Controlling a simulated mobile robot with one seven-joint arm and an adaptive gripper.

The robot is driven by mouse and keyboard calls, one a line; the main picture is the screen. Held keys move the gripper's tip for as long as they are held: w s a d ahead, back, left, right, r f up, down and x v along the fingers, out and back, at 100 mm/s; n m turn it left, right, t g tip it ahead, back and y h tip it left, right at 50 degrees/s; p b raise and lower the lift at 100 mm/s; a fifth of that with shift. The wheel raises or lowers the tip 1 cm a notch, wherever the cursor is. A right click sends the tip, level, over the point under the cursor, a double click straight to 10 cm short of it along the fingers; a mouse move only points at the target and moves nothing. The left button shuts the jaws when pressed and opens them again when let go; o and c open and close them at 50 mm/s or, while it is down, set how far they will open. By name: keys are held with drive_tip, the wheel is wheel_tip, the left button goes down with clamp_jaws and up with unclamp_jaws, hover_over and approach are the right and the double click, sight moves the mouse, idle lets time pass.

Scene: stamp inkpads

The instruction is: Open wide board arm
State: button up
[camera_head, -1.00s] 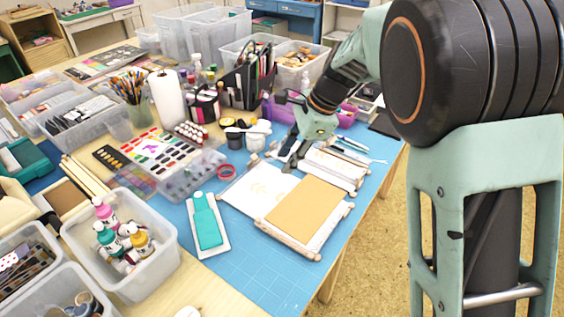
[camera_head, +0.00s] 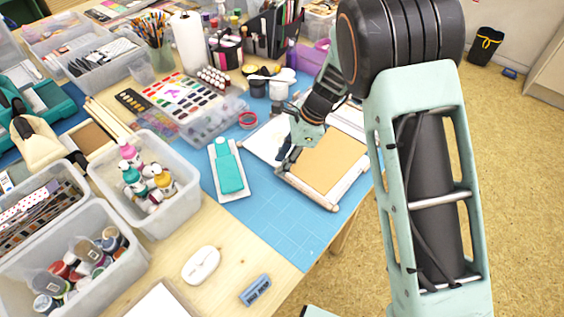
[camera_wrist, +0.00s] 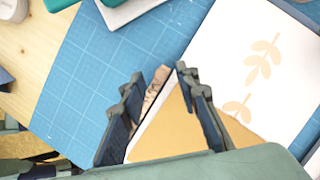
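The wide board has a tan panel (camera_head: 330,162) with pale wooden rails, lying on the blue mat; in the wrist view its tan panel (camera_wrist: 175,130) fills the lower middle. A white sheet with a tan leaf print (camera_wrist: 262,62) lies beside it; in the head view the sheet (camera_head: 262,143) is partly hidden by my arm. My gripper (camera_head: 287,158) is low at the board's left edge. In the wrist view my gripper (camera_wrist: 157,76) has its fingers apart, with a wooden rail end (camera_wrist: 155,88) and panel corner between them. Contact is unclear.
A clear paint box (camera_head: 212,122) and a red tape ring (camera_head: 248,120) are behind. The blue mat (camera_head: 285,230) is clear in front. The table's right edge is close to the board.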

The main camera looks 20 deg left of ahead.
drive_tip(key=shift+a+f, duration=0.1)
drive_tip(key=shift+f, duration=0.2)
drive_tip(key=shift+c, duration=0.6)
clamp_jaws()
